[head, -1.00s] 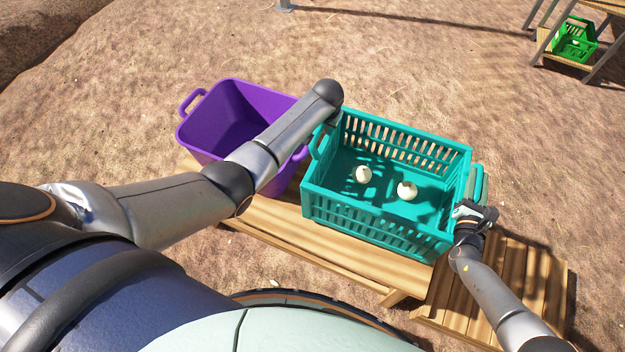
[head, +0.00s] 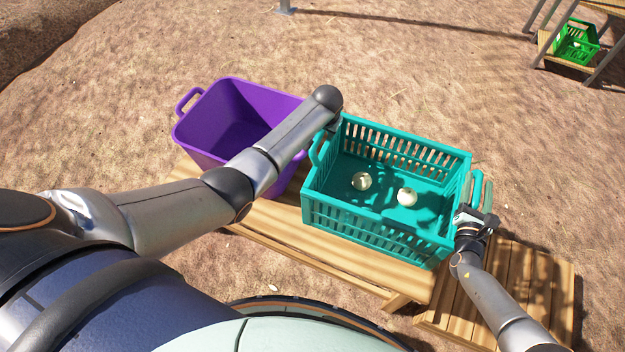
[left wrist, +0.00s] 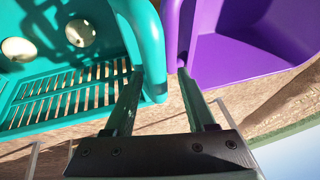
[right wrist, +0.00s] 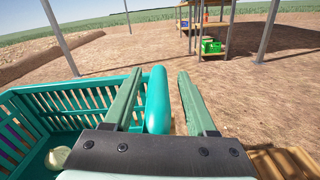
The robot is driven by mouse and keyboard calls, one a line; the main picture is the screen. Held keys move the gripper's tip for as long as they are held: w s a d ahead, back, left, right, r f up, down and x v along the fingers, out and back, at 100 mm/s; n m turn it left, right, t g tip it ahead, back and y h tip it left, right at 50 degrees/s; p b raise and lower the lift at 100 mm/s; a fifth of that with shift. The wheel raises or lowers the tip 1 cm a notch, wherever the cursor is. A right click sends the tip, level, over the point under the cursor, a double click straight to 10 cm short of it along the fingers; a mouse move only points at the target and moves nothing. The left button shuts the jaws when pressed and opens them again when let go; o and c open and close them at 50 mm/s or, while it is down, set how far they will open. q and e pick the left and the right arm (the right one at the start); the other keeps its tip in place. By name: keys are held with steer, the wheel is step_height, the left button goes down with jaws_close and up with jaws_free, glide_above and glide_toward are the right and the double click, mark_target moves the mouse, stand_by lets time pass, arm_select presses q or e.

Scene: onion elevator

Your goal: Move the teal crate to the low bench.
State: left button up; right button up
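The teal crate (head: 375,216) is at the right end of a wooden bench, with two pale onions (head: 361,181) (head: 407,197) inside. I cannot tell whether its base touches the planks. My left gripper (head: 333,124) is at the crate's left end handle, which shows between its spread fingers (left wrist: 158,78). My right gripper (head: 476,213) is at the right end handle. In the right wrist view the handle (right wrist: 157,100) stands between its spread fingers (right wrist: 160,80), with a gap on the right side. A lower slatted bench (head: 510,290) lies at the right.
A purple tub (head: 215,135) stands close to the crate's left on the same wooden bench (head: 300,245). A green crate (head: 577,42) sits on a far shelf at the top right. Most of the low bench's visible top is bare.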

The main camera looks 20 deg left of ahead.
arm_select(q)
steer(key=shift+d, duration=0.1)
steer(key=v, duration=1.2)
arm_select(e)
steer(key=s, duration=1.2)
steer(key=shift+d, duration=0.15)
arm_select(q)
steer(key=shift+s+f, duration=0.1)
steer(key=shift+s, duration=0.05)
arm_select(e)
steer(key=shift+s, duration=0.1)
